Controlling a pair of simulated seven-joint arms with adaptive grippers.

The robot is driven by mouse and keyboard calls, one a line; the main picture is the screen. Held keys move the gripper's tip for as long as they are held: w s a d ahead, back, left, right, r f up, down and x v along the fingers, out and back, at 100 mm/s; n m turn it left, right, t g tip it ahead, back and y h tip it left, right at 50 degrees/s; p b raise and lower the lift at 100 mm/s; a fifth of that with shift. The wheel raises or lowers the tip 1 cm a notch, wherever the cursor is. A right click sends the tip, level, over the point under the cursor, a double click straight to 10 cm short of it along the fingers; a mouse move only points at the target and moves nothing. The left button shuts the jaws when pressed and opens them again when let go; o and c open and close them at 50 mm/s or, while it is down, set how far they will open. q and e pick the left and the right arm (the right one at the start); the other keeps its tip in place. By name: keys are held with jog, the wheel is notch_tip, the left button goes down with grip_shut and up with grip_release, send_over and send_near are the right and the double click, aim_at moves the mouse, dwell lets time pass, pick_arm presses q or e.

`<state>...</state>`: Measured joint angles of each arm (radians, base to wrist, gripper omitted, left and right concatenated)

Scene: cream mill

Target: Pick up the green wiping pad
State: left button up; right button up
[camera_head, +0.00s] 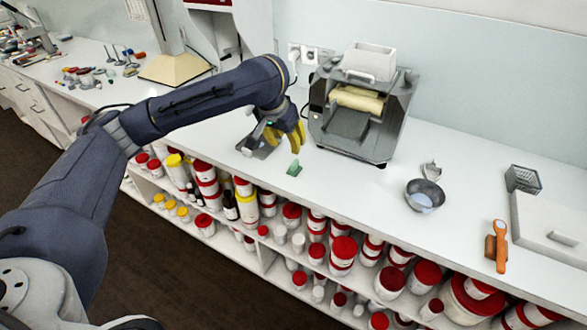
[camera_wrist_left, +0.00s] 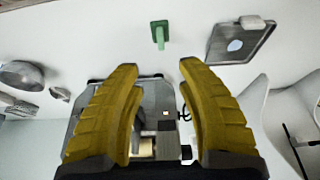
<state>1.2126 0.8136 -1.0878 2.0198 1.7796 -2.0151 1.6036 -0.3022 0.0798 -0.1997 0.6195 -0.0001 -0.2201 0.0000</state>
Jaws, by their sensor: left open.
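The green wiping pad (camera_head: 294,168) lies on the white counter near its front edge, in front of the mill. In the left wrist view the green pad (camera_wrist_left: 159,34) shows beyond the fingertips, centred a little above the gap between them. My left gripper (camera_head: 291,140), with yellow fingers, is above the counter, a little behind the pad and apart from it. In the left wrist view its fingers (camera_wrist_left: 158,66) are spread wide with nothing between them. My right gripper does not show.
The grey mill (camera_head: 364,105) stands behind and right of my left gripper. A dark tray (camera_head: 257,147) lies left of it. A metal bowl (camera_head: 424,195), an orange-handled tool (camera_head: 499,245) and a wire basket (camera_head: 522,179) are farther right. Red-lidded jars (camera_head: 343,252) fill the shelf below.

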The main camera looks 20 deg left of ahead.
aim_at(294, 163)
pick_arm(q)
jog(key=x, duration=0.7)
jog(key=shift+f, duration=0.3)
jog(key=shift+x, duration=2.8)
jog(key=shift+o, duration=0.2)
jog(key=shift+a, duration=0.1)
grip_shut()
